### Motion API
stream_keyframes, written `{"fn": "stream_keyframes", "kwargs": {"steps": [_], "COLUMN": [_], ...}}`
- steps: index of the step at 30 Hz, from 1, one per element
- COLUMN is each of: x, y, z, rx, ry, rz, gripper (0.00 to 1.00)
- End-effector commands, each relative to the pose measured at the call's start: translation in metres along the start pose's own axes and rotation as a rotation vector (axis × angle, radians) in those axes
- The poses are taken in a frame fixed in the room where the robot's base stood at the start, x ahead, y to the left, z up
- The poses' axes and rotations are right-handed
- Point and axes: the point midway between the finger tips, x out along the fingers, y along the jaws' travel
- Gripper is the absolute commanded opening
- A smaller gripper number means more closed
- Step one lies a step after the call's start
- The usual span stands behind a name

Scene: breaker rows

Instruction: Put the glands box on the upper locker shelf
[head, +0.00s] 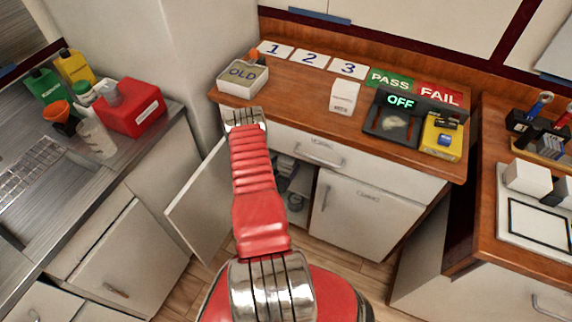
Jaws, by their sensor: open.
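A small white box (344,98) with a printed label stands upright on the wooden counter, below the number 3 card; its lettering is too small to read, so I cannot confirm it is the glands box. A low cabinet, perhaps the locker, has its white door (202,205) swung open to the left. My arm covers part of its opening, and I cannot make out the upper shelf. My red arm reaches up the picture to a silver joint near the counter's front edge. I cannot make out my gripper's jaws beyond it, and nothing held shows.
On the counter are an OLD tray (243,78), a dark scale-like device (392,122) reading OFF, and a yellow device (442,137). Dark coiled items (292,178) are in the cabinet. Bottles and a red container (131,108) crowd the left bench. Clear wood lies left of the white box.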

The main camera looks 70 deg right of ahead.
Motion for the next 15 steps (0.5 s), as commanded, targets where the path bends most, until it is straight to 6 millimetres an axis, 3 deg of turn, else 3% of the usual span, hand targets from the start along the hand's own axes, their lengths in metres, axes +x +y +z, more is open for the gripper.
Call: {"fn": "stream_keyframes", "kwargs": {"steps": [15], "x": [-0.085], "y": [-0.001], "z": [0.0], "rx": [-0.001], "ry": [-0.001], "rz": [-0.002], "gripper": [0.77]}}
